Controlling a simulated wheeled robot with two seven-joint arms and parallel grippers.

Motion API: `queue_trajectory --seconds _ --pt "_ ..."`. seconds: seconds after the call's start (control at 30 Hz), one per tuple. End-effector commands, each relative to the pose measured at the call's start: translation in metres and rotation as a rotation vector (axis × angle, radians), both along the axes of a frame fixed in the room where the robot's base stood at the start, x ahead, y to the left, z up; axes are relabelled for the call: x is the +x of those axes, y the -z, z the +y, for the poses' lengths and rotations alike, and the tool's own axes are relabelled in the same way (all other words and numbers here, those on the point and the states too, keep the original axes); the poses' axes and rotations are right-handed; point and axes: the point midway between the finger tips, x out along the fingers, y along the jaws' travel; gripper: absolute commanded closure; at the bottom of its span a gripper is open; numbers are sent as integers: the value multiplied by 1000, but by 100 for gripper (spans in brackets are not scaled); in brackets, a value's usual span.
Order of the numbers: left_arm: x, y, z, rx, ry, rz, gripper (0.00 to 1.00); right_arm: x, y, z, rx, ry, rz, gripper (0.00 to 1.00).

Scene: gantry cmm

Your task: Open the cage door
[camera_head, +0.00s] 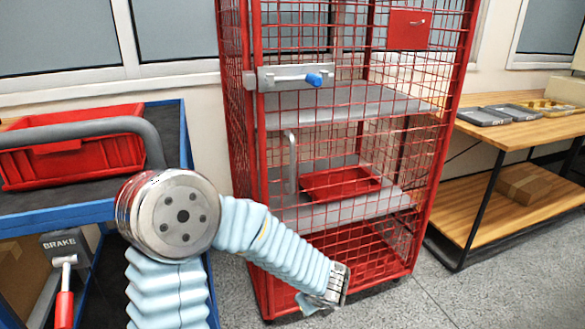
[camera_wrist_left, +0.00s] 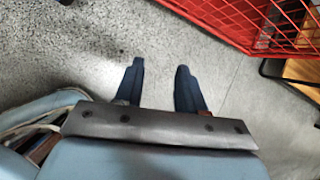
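The red mesh cage (camera_head: 240,130) stands in the middle of the head view. Its mesh door (camera_head: 345,215) looks shut across the front. A grey latch bar (camera_head: 290,74) with a blue knob (camera_head: 314,79) lies across the upper door near its left edge. A grey upright handle (camera_head: 291,162) sits below it. My left gripper (camera_wrist_left: 158,72) is open and empty above the floor in the left wrist view, its two dark fingers apart. In the head view my left arm reaches low in front of the cage, well below the latch; the fingertips are unclear. My right gripper is not in view.
A blue cart (camera_head: 75,219) with a red bin (camera_head: 75,160) stands at the left, close to my arm. A wooden bench (camera_head: 500,125) with grey trays (camera_head: 483,116) stands right of the cage. Grey floor (camera_head: 450,290) is clear at the lower right.

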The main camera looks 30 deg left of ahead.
Motion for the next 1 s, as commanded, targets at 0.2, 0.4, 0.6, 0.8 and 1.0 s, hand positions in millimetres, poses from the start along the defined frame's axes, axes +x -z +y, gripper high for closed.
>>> queue_trajectory --seconds 0.2,0.4,0.6,0.8,1.0 --pt "56 -195 56 709 239 -425 61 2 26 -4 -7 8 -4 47" --pt "50 -273 65 951 223 -557 61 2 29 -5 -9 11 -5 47" --pt "69 -279 81 966 220 -561 61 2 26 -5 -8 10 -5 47" --pt "106 -278 110 965 221 -559 61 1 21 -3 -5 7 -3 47" --pt "138 -278 135 964 223 -559 61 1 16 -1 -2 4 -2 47"
